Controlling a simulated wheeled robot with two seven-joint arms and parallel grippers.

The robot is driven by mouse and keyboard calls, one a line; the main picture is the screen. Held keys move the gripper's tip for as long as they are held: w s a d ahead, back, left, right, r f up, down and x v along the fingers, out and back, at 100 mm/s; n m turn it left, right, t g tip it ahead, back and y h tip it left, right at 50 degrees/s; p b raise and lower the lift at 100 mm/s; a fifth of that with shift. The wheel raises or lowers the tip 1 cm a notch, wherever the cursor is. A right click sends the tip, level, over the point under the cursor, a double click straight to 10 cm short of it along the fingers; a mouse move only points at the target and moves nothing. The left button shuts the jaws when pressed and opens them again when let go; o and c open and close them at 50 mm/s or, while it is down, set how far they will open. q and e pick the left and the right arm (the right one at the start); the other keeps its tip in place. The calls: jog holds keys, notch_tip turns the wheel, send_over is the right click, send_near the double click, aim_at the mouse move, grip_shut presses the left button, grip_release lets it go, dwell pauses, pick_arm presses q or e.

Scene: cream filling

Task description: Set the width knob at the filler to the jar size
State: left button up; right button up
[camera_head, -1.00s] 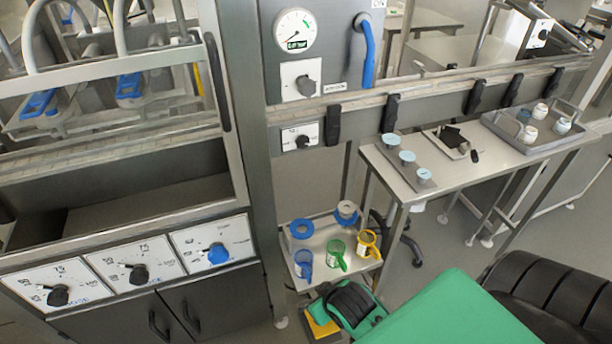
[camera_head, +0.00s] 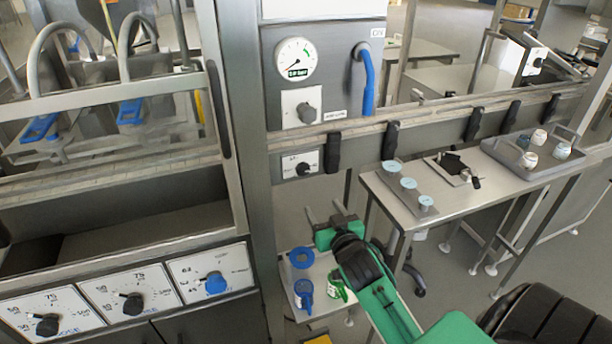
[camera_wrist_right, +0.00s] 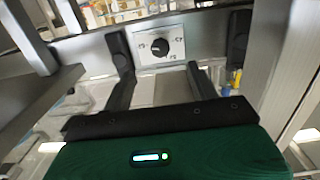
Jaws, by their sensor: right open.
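A small white dial panel with a black knob (camera_head: 304,169) sits on the grey post below the rail. A dial panel with a black knob (camera_wrist_right: 160,47) also shows in the right wrist view, ahead of the fingers. A dial with a blue knob (camera_head: 215,283) is on the left cabinet front, beside two dials with black knobs (camera_head: 133,303); I cannot tell which knob is named for width. My right gripper (camera_head: 324,208) is open and empty, below and right of the post's lower knob, apart from it. My left gripper is not in view.
Black clamps line the rail. A side table (camera_head: 450,203) holds jar gauges and a tray (camera_head: 516,157).

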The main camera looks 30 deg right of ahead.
aim_at(304, 172)
jog(key=shift+t, duration=0.4)
jog(key=x, duration=1.4)
jog(key=shift+w+d+r, duration=0.15)
jog(key=shift+d+r, duration=0.1)
jog(key=shift+r, duration=0.15)
jog(key=c, duration=1)
